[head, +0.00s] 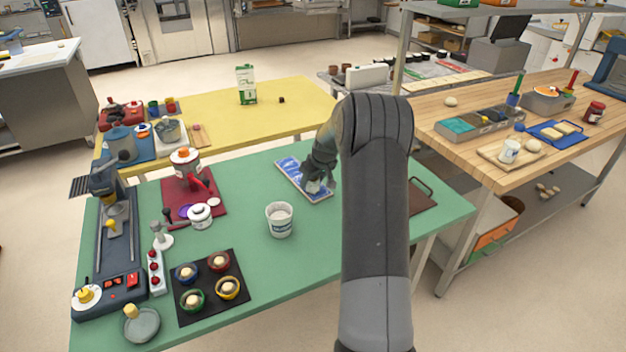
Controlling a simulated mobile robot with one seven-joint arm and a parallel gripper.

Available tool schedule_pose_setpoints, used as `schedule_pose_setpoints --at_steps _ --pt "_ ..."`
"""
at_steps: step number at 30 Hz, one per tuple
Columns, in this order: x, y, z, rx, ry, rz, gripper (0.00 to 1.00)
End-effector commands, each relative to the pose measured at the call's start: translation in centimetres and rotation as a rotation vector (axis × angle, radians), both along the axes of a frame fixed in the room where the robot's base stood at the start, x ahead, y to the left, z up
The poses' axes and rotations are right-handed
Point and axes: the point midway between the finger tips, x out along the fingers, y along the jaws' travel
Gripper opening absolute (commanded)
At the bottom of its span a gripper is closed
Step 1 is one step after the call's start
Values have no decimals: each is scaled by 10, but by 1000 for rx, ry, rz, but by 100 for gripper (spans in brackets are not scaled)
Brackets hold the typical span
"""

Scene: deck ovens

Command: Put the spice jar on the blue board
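A blue board (291,167) with a pale edge lies on the green table, partly hidden by my gripper. My gripper (318,183) is low over the right part of this board, pointing down. A small pale object (314,187), perhaps the spice jar, shows at its fingertips; I cannot tell whether it is gripped or rests on the board. The fingers are too small and dark to tell open from shut. Another blue board (546,132), bearing pale blocks, lies on the wooden table at right, with a red jar (593,112) beside it.
A white tub (279,220) stands on the green table in front of the board. A red mat (178,204) with a jar-like device is to the left. A black tray (238,290) holds several coloured bowls. A brown tray (421,197) lies right of my arm. Green tabletop around the tub is clear.

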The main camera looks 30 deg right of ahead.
Motion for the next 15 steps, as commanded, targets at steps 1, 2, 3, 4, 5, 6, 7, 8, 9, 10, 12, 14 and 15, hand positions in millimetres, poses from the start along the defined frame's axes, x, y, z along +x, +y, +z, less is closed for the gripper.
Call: schedule_pose_setpoints --at_steps 1,2,3,4,5,6,7,8,9,10,12,14,15 --pt "0 0 0 0 0 0 60" --pt "0 0 0 0 0 0 60" --pt "0 0 0 0 0 0 60" --pt "0 0 0 0 0 0 60" --pt "0 0 0 0 0 0 60" --pt "0 0 0 0 0 0 60" --pt "0 0 0 0 0 0 60" --pt "0 0 1 0 0 0 60" --pt "0 0 2 0 0 0 60" --pt "0 0 3 0 -1 0 60" --pt "-2 -1 9 -1 -1 0 60" --pt "-5 -1 16 -1 -2 0 60" --pt "-7 -2 23 -2 -2 -1 60"
